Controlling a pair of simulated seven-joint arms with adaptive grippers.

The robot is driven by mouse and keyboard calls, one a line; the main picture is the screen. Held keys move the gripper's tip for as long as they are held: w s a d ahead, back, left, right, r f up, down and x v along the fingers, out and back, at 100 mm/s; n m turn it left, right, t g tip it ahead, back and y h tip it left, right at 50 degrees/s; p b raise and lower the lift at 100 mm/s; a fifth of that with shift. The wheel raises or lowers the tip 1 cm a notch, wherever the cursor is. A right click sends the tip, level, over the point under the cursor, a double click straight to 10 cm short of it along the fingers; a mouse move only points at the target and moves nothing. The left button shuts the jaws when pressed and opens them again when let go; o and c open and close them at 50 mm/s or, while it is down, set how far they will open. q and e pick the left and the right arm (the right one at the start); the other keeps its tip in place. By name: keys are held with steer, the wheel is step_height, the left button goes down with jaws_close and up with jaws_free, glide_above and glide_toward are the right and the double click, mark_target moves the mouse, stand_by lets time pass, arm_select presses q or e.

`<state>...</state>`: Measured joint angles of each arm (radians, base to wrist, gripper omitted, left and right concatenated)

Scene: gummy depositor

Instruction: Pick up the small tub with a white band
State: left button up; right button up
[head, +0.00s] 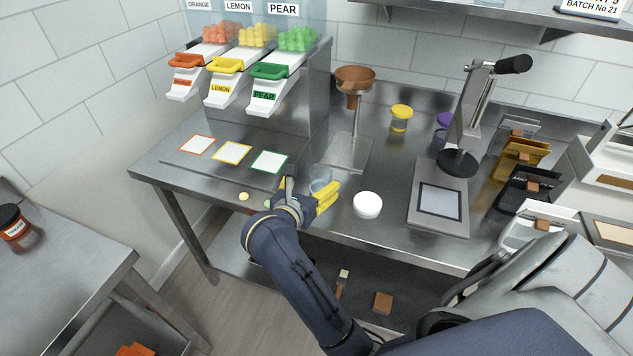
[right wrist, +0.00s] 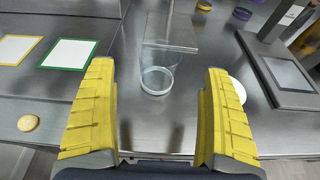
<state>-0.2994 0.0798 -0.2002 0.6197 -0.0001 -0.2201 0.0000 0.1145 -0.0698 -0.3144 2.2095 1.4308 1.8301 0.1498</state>
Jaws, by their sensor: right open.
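A small clear tub (head: 320,176) stands upright on the steel table near the front edge, just beyond my right gripper. In the right wrist view the clear tub (right wrist: 157,80) shows a pale ring near its base; I cannot tell for certain that this is a white band. My right gripper (head: 311,192) is open, with its yellow fingers pointing at the tub, one to each side in the wrist view. Nothing is held. In the head view the gripper partly hides the tub. My left gripper is not in view.
A white round lid (head: 367,206) lies right of the tub. A funnel stand (head: 352,100) rises behind it. A yellow-banded tub (head: 401,119) and purple-banded tub (head: 443,122) stand further back. A yellow disc (head: 243,196) lies at left.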

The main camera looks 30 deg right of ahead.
mark_target(321, 173)
steer(key=shift+x, duration=3.65)
steer(key=c, duration=1.3)
